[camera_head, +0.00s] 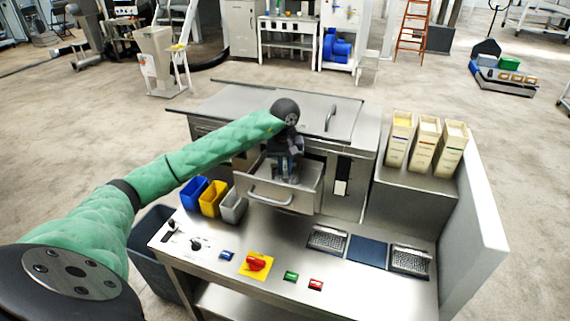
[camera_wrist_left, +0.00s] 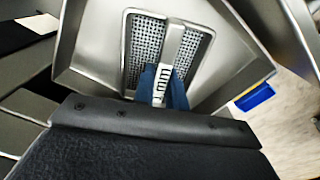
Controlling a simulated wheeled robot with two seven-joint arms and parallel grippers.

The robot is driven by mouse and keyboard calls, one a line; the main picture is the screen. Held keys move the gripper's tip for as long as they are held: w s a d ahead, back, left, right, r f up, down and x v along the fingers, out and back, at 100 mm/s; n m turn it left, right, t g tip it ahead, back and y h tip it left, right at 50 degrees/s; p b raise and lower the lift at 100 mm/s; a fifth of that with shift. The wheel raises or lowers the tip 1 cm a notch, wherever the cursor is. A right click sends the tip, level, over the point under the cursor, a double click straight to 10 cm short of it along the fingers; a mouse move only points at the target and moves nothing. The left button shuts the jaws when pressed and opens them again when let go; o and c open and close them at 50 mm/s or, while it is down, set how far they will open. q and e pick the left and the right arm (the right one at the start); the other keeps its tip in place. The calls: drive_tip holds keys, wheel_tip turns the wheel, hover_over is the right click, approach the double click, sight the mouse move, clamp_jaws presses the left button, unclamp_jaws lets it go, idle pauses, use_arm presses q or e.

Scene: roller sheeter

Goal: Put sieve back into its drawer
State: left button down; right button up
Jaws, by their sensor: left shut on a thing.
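The sieve (camera_wrist_left: 198,60) shows in the wrist view as perforated metal panels on both sides of a light central handle bar. It lies inside the walls of the open metal drawer (camera_wrist_left: 235,62); whether it rests flat on the drawer floor I cannot tell. My left gripper (camera_wrist_left: 163,88) is shut on the sieve's handle. In the head view the open drawer (camera_head: 266,196) sticks out of the steel machine, and my left gripper (camera_head: 288,172) reaches down into it. The sieve is hard to make out there. My right gripper is in neither view.
Blue, yellow and grey bins (camera_head: 212,198) stand left of the drawer. The counter in front holds a red knob (camera_head: 256,263), buttons and two keypads. Several cream containers (camera_head: 426,141) stand at the right. The machine's lid (camera_head: 290,108) is behind the drawer.

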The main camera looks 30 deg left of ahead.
use_arm(q)
drive_tip(key=shift+f, duration=0.15)
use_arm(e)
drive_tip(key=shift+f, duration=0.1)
use_arm(q)
drive_tip(key=shift+f, duration=0.15)
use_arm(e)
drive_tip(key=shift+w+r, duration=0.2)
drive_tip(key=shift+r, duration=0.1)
use_arm(q)
drive_tip(key=c, duration=1.4)
unclamp_jaws()
drive_tip(key=shift+c, duration=0.2)
drive_tip(key=shift+r, duration=0.25)
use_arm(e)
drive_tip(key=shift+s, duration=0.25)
